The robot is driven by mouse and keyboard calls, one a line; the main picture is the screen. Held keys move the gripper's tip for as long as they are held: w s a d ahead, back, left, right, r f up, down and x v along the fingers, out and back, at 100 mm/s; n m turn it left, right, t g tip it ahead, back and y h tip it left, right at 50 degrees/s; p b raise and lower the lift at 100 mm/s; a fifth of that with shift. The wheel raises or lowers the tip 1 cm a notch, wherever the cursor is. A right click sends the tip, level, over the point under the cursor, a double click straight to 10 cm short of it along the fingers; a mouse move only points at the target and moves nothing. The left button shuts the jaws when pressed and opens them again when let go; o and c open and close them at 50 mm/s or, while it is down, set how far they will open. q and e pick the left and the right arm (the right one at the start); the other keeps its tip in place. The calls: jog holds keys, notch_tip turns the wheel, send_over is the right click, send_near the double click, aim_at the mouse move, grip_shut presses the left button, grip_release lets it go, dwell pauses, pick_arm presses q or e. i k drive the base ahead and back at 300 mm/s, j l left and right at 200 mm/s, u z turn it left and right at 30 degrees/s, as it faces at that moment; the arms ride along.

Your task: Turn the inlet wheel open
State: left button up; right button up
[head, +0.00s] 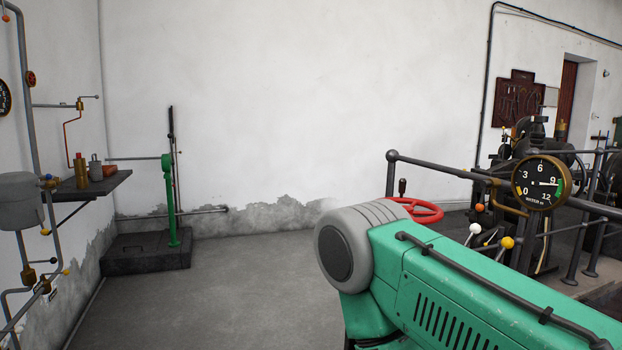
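A red handwheel (431,214) lies roughly flat in the head view, right of centre, beside the dark railing. Its lower left part is hidden by a large green and grey form close to me. No label shows on it, and I cannot tell how far it is turned. A small orange-brown wheel (30,79) sits on the pipe at the far left wall. Neither of my grippers can be made out in the view, and nothing visible grips either wheel.
Dark machinery fills the right. A green hand pump (168,200) stands far left. The middle floor is clear.

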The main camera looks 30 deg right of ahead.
aim_at(437, 214)
jog(key=i+z, duration=0.15)
jog(key=i, duration=0.4)
jog(key=i+j+z, duration=0.1)
jog(key=i, duration=0.45)
jog(key=i+j+z, duration=0.15)
jog(key=i, duration=0.45)
jog(key=i+z, duration=0.6)
jog(key=z, duration=0.2)
jog(key=i+j+z, duration=0.2)
jog(key=z, duration=0.25)
jog(key=i, duration=0.1)
